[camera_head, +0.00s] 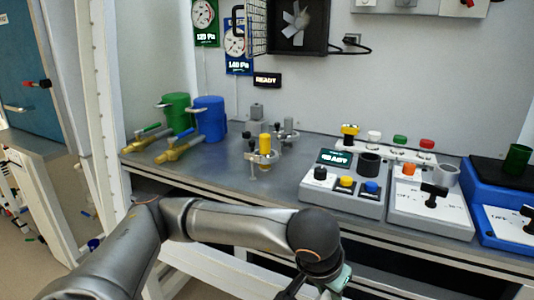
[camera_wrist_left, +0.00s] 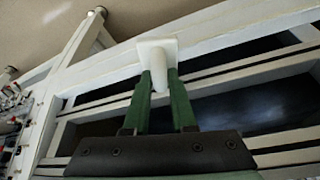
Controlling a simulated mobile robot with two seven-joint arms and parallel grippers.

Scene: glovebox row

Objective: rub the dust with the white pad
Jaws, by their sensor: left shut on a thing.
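My left gripper (camera_wrist_left: 160,84) is shut on the handle of the white pad (camera_wrist_left: 157,47). In the left wrist view its two green fingers stand on either side of the white grip, and the flat pad plate shows beyond the fingertips. In the head view my left arm comes in from the left and crosses in front of the bench; its hand is at the lower edge, partly cut off, and the pad is not seen there. I cannot make out any dust in either view. My right gripper is not in view.
The grey bench (camera_head: 220,170) holds a green canister (camera_head: 176,112), a blue canister (camera_head: 209,117), a yellow-topped fitting (camera_head: 265,146), a control box (camera_head: 340,191) and a second box (camera_head: 432,209). A blue case (camera_head: 482,192) stands at right.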

